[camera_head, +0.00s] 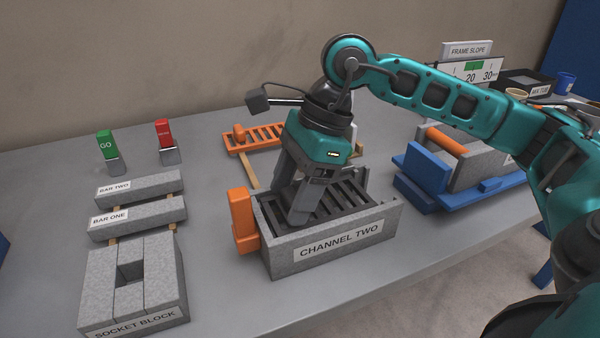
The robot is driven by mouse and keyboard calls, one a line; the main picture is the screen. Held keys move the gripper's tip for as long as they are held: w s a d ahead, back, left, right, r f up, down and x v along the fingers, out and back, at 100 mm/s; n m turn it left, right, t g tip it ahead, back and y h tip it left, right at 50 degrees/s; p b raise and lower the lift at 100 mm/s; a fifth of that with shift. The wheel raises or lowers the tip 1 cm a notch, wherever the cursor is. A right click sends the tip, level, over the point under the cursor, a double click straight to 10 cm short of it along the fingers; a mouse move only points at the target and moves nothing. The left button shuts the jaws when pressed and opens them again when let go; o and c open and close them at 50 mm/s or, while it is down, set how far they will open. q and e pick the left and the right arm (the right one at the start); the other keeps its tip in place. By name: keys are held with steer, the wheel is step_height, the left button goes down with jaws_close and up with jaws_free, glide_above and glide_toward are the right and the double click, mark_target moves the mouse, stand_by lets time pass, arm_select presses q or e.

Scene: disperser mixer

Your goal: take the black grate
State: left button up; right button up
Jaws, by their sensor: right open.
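The black grate (353,192) is a slotted dark panel lying in the top of the grey stone trough labelled CHANNEL TWO (293,260). My right gripper (300,217) points down over the left part of the grate, its fingers at or just above the slats. It is open, and its fingers hide part of the grate. Whether the fingertips touch the grate cannot be told. My left gripper is not in view.
An orange block (243,220) stands against the trough's left end. An orange grate (262,137) lies behind. Left are a stone socket block (160,280), two labelled bars (140,187) and green and red tags (105,144). A blue clamp-like stand (428,168) is at right.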

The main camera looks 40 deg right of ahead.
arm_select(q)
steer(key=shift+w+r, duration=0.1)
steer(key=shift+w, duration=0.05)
arm_select(e)
steer(key=shift+f, duration=0.1)
steer(key=shift+c, duration=0.4)
steer(key=shift+c, duration=0.7)
steer(key=c, duration=0.8)
steer(key=o, duration=0.8)
steer(key=shift+c, duration=0.2)
steer(key=c, duration=0.5)
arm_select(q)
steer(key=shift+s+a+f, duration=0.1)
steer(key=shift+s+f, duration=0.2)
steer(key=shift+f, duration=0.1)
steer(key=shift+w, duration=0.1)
arm_select(e)
steer(key=shift+s+a, duration=0.1)
steer(key=shift+s, duration=0.05)
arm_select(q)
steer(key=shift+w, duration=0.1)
